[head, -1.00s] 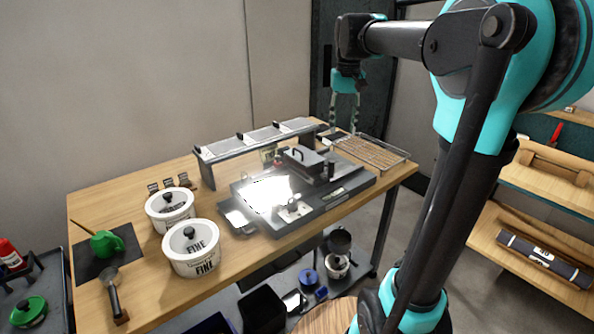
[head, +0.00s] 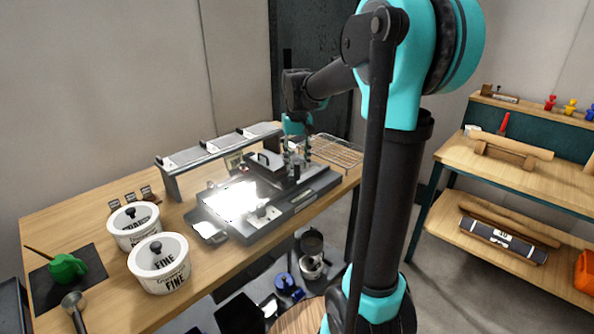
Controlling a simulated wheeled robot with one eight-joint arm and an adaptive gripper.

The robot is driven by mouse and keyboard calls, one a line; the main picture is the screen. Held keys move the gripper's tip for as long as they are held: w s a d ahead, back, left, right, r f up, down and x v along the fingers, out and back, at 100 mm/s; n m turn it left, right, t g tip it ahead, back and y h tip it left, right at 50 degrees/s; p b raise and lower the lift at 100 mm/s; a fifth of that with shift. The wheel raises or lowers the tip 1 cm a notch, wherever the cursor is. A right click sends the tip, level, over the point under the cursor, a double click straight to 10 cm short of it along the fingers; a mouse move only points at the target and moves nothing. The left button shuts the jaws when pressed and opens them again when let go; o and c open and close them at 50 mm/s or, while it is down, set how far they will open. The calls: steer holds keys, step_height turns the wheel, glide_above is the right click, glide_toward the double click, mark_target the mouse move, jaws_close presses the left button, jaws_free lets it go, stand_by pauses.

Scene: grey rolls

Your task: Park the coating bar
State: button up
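The dark flat coating machine (head: 300,199) lies on the wooden bench, with a bright, glaring plate (head: 232,201) on its bed. A dark block with a handle (head: 263,163) sits across its back half. I cannot make out the coating bar for certain; it may be at this block. My gripper (head: 297,164) points down over the right part of the machine, just right of the handled block. Its two fingers look apart, but their tips overlap dark parts of the machine, so whether anything is between them is unclear.
A long raised rack (head: 215,152) stands behind the machine. A wire rack (head: 338,152) lies at the bench's right end. Two white lidded tubs, one a FINE tub (head: 160,268), and a green object (head: 66,267) stand at left. A shelf unit (head: 500,180) stands at right.

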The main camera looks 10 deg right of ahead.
mark_target(297, 176)
steer(key=shift+f, duration=1.75)
steer(key=shift+c, duration=0.6)
jaws_close()
